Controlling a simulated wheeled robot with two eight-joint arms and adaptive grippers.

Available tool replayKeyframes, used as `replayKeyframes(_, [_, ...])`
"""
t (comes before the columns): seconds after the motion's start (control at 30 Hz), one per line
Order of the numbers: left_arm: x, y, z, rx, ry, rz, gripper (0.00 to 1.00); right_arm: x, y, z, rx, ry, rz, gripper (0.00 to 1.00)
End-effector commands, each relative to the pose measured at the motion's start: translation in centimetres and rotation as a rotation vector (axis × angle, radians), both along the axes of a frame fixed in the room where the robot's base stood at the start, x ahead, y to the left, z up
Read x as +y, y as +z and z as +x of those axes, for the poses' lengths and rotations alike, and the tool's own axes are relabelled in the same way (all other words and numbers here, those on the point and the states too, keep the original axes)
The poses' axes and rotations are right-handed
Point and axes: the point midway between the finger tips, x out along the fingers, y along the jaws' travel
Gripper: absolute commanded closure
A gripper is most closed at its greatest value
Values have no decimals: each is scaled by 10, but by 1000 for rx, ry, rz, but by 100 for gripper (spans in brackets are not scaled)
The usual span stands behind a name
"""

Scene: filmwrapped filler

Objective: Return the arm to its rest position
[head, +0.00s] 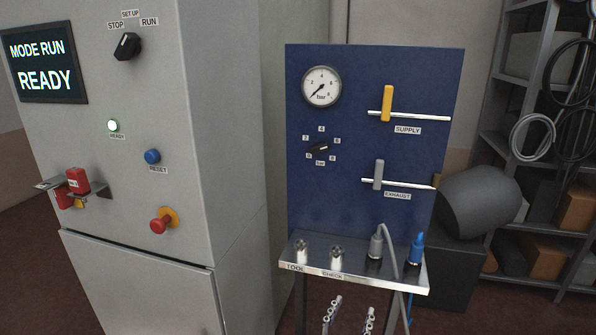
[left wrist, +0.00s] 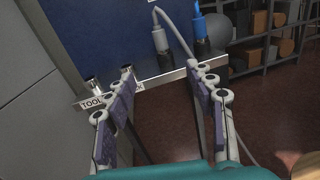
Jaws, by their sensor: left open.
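My left gripper (head: 350,314) shows at the bottom of the head view, just below and in front of the steel shelf (head: 350,275) of the blue panel (head: 340,130). Its two jointed fingers are apart with nothing between them. In the left wrist view the open left gripper (left wrist: 160,72) points toward the shelf edge (left wrist: 160,79); I cannot tell whether it touches. My right gripper is not in view.
The shelf holds two metal fittings, a grey connector (head: 376,244) with a hose and a blue connector (head: 416,248). A grey cabinet (head: 215,150) with a lit READY screen (head: 45,65) stands at left. Storage racks (head: 500,140) and a dark cylinder (head: 478,200) are at right.

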Motion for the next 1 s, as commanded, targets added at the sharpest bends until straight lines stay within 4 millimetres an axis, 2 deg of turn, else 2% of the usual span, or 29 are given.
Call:
replayKeyframes(0.37, [17, 30, 0, -204, -61, 378, 45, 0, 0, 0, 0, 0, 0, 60])
replayKeyframes(0.57, [36, 41, -6, -367, -127, 761, 45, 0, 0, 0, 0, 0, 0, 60])
replayKeyframes(0.67, [54, 39, -12, -457, -183, 1027, 45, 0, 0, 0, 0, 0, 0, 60])
replayKeyframes(0.77, [86, 27, -25, -546, -285, 1384, 45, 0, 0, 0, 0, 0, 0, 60])
replayKeyframes(0.87, [135, 2, -46, -605, -457, 1792, 45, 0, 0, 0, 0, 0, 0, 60])
replayKeyframes(0.9, [158, -10, -57, -614, -544, 1942, 45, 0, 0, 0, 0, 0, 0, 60])
replayKeyframes(1.0, [215, -35, -88, -608, -792, 2244, 45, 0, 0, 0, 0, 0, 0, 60])
